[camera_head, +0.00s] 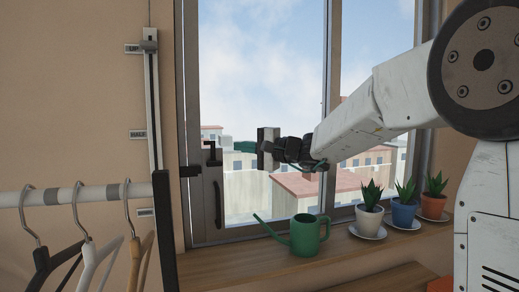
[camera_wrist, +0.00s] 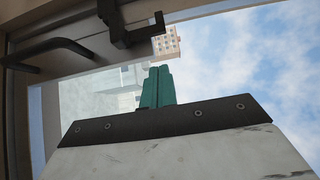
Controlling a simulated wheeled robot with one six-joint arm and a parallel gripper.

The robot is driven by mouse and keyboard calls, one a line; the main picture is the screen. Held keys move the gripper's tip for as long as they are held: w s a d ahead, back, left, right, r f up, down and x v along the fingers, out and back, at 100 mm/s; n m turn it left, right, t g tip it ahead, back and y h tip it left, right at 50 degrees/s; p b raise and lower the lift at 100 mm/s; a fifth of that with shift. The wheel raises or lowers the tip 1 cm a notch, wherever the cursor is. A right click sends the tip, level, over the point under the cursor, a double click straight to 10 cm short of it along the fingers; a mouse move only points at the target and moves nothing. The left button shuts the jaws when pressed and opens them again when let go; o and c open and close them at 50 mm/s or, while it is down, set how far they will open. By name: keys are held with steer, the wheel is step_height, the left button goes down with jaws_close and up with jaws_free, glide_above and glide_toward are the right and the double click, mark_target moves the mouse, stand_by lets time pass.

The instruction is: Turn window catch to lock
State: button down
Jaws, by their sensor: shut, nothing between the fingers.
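The window catch (camera_head: 212,153) is a small dark piece on the left window frame, above a long dark pull handle (camera_head: 218,203). In the wrist view the catch (camera_wrist: 127,22) is a dark bracket-like shape at the top, and the handle (camera_wrist: 50,47) lies at upper left. My gripper (camera_head: 239,146) is to the right of the catch at about its height, in front of the glass, with a visible gap between them. Its teal fingers (camera_wrist: 157,86) are together and empty in the wrist view. I cannot tell the depth gap to the catch.
On the sill (camera_head: 350,245) stand a green watering can (camera_head: 305,236) and three potted plants, the nearest in a white pot (camera_head: 369,219). A rail with hangers (camera_head: 85,265) fills the lower left. The space before the glass beside the catch is clear.

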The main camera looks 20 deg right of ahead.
mark_target(213, 153)
steer(key=shift+w+a, duration=0.15)
steer(key=shift+a, duration=1)
steer(key=shift+w+a, duration=0.15)
steer(key=shift+a, duration=0.95)
